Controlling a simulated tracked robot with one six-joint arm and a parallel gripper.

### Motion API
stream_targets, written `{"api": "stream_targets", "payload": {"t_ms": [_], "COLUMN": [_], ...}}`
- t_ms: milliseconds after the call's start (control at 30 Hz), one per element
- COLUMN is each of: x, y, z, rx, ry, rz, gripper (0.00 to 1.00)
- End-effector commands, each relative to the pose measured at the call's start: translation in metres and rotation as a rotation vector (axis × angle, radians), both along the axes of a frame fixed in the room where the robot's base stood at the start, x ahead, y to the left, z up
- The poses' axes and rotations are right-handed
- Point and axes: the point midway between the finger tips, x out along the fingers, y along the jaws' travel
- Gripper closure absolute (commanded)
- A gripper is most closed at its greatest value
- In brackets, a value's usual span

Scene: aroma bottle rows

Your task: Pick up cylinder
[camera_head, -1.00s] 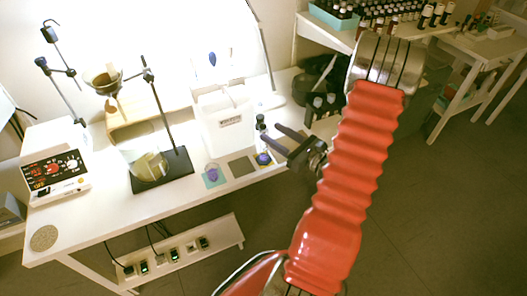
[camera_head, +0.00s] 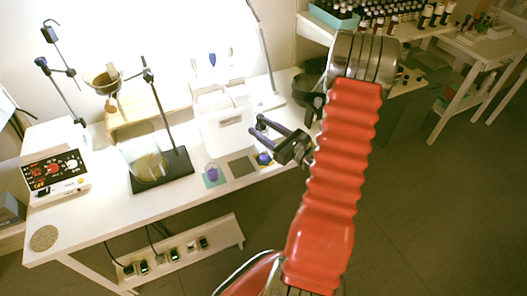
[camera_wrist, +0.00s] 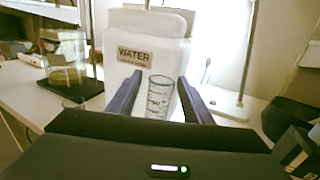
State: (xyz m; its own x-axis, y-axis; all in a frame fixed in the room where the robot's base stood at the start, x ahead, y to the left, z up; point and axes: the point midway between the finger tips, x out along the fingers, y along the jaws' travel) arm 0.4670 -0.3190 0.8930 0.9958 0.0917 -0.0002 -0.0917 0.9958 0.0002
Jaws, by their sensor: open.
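A clear graduated cylinder (camera_wrist: 160,97) stands upright in the wrist view, in front of a white container labelled WATER (camera_wrist: 146,40). My gripper (camera_wrist: 159,100) is open, with one dark finger on each side of the cylinder in that picture. I see no contact, and cannot tell how far the cylinder is beyond the fingertips. In the head view my gripper (camera_head: 256,126) is above the right part of the white table (camera_head: 100,212), just right of the white container (camera_head: 226,130). The cylinder cannot be made out in the head view.
A stand with a black base (camera_head: 163,172) and a red-and-black-panelled device (camera_head: 57,174) are on the left of the table. Coloured square mats (camera_head: 241,167) lie below my gripper in the head view. A shelf of dark bottles (camera_head: 375,18) stands at the back right.

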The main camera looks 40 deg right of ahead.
Motion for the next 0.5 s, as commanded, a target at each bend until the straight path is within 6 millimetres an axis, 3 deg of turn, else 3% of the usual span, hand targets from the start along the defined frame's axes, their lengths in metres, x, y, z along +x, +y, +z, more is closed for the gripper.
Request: {"api": "stream_targets", "payload": {"t_ms": [100,500], "x": [-0.0001,-0.0002], "y": [0.0,-0.0001], "z": [0.0,0.0], "rx": [0.0,0.0], "ry": [0.0,0.0], "rz": [0.0,0.0], "gripper": [0.54,0.82]}}
